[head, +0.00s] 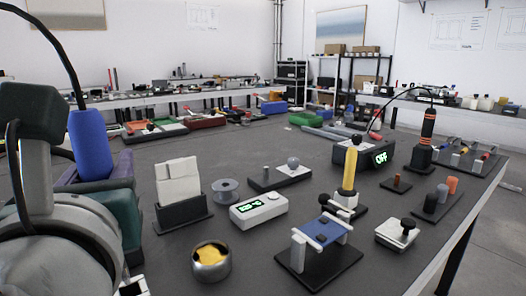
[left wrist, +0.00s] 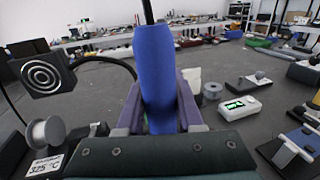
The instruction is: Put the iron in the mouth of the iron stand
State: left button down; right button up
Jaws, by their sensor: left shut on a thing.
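My left gripper (head: 95,172) is shut on the blue handle of the iron (head: 88,140) at the left of the head view. In the left wrist view, its two purple fingers (left wrist: 160,105) clasp the blue handle (left wrist: 157,65), which stands roughly upright with a black cord rising from its top. The iron's tip is hidden. A dark block with pale concentric rings (left wrist: 43,75), apparently the mouth of the iron stand, is left of the gripper and apart from it. I cannot pick that mouth out in the head view. My right gripper is not in view.
A white display box (head: 259,208), grey spool (head: 225,190), card holder (head: 182,215) and steel cup (head: 211,263) stand right of my left arm. A spool (left wrist: 45,132) and a 325 °C label (left wrist: 45,165) lie below the ringed block.

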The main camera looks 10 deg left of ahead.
pick_arm(q)
jog(key=shift+f, duration=0.2)
jog(key=shift+f+b, duration=0.35)
jog(key=shift+b, duration=0.15)
notch_tip(320, 180, down, 7)
jog(key=b, duration=0.6)
jog(key=shift+f+b, duration=0.15)
jog(key=shift+b, duration=0.2)
dwell(1.6)
jog(key=shift+c, duration=2.3)
grip_release()
jog(key=b+v, duration=0.1)
jog(key=v, duration=0.9)
